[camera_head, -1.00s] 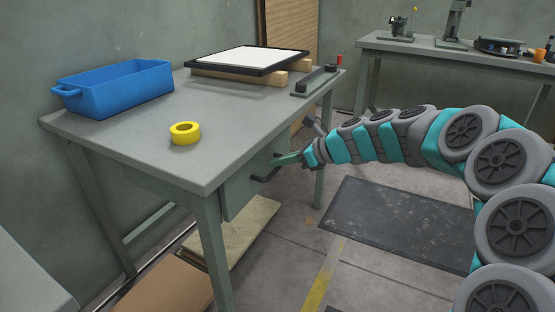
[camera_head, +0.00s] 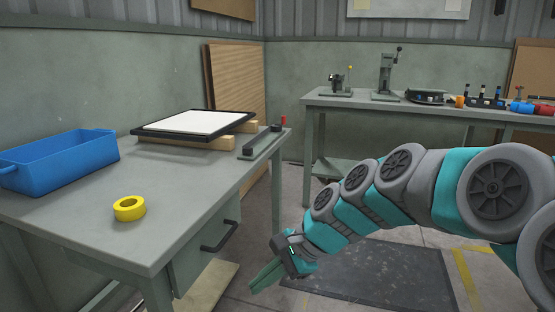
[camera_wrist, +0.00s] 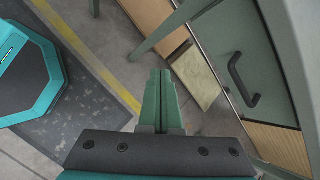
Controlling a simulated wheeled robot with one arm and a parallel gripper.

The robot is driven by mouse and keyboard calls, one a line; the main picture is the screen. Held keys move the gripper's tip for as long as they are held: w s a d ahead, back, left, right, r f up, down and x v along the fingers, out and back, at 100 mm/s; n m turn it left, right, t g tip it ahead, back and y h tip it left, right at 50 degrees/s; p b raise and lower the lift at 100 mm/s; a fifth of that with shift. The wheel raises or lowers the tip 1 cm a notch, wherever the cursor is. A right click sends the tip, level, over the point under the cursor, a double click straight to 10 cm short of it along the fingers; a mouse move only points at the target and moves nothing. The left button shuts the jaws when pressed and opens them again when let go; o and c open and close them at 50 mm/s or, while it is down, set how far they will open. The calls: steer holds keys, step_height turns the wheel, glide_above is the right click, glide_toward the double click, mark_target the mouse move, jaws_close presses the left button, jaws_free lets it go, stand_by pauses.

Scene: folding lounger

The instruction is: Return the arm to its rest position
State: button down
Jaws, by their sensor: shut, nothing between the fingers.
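My gripper (camera_head: 266,275) is at the end of the teal and grey arm, low in front of the near table's right side. Its green fingers are together and empty, also in the wrist view (camera_wrist: 162,85). The fingers point down toward the floor, apart from the drawer handle (camera_head: 220,236). That black handle (camera_wrist: 243,82) shows at the right in the wrist view. The drawer (camera_head: 190,262) under the table looks closed or nearly so.
The table (camera_head: 80,222) bears a blue bin (camera_head: 60,165), a yellow tape roll (camera_head: 129,208) and a framed white panel (camera_head: 195,122). A far workbench (camera_head: 345,103) holds several tools. A dark mat (camera_head: 370,275) lies on the floor beneath my arm.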

steer(key=s+d+f+n+h, duration=0.2)
steer(key=s+d+n, duration=0.2)
steer(key=s+d, duration=0.2)
steer(key=s+d+f+n+g+h, duration=0.1)
steer(key=s+d+f+n+h, duration=0.2)
steer(key=s+d, duration=0.3)
steer(key=s+d+f+n+g+h, duration=0.1)
steer(key=s+d+f+n+h, duration=0.2)
steer(key=s, duration=0.9)
steer(key=d+n, duration=0.1)
steer(key=d, duration=0.2)
steer(key=shift+d+f+n, duration=0.15)
steer(key=shift+d+n, duration=0.15)
